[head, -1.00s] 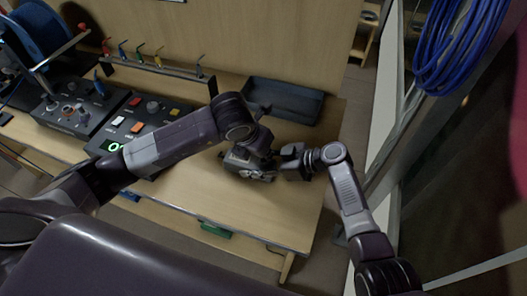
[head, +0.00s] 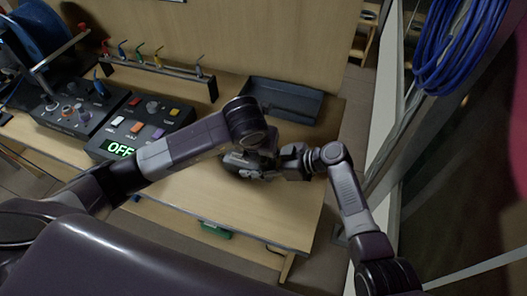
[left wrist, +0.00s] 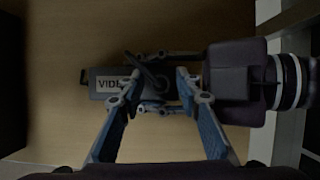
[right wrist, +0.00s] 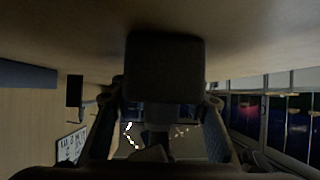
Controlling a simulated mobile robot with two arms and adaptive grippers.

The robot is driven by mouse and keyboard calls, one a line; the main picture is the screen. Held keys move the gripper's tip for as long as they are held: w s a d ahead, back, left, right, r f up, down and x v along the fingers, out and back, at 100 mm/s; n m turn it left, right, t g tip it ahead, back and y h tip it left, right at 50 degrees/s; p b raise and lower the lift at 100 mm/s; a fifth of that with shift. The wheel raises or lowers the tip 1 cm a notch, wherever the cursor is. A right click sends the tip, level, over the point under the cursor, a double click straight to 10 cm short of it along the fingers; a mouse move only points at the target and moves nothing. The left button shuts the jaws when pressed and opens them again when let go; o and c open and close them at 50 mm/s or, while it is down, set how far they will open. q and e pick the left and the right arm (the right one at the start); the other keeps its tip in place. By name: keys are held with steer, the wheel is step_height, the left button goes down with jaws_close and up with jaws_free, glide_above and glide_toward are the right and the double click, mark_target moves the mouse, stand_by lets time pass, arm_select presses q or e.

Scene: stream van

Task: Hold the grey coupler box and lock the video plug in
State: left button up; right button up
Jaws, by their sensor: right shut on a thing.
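The grey coupler box (left wrist: 103,85) lies near the table top, with a white label starting "VID" on its left end in the left wrist view. My right gripper (left wrist: 160,82) reaches in from the right and is shut on the box, one finger along each side. In the right wrist view a dark block (right wrist: 165,65), probably the box, sits between its fingers. My left gripper (left wrist: 160,88) is above the box, its blue-padded fingers apart around a dark plug and cable (left wrist: 152,70). Whether they touch the plug cannot be told. In the head view the left arm partly hides the box.
A dark open tray (head: 285,98) stands behind the grippers against the back panel. Control panels (head: 140,125) with buttons and a green "OFF" display (head: 119,149) are at the left. A hook rack (head: 155,66) is behind them. The table's front right (head: 285,215) is clear.

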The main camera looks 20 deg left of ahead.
steer(key=o, duration=1.4)
arm_select(q)
steer(key=v, duration=1.2)
arm_select(e)
steer(key=shift+o, duration=0.2)
steer(key=shift+d, duration=0.1)
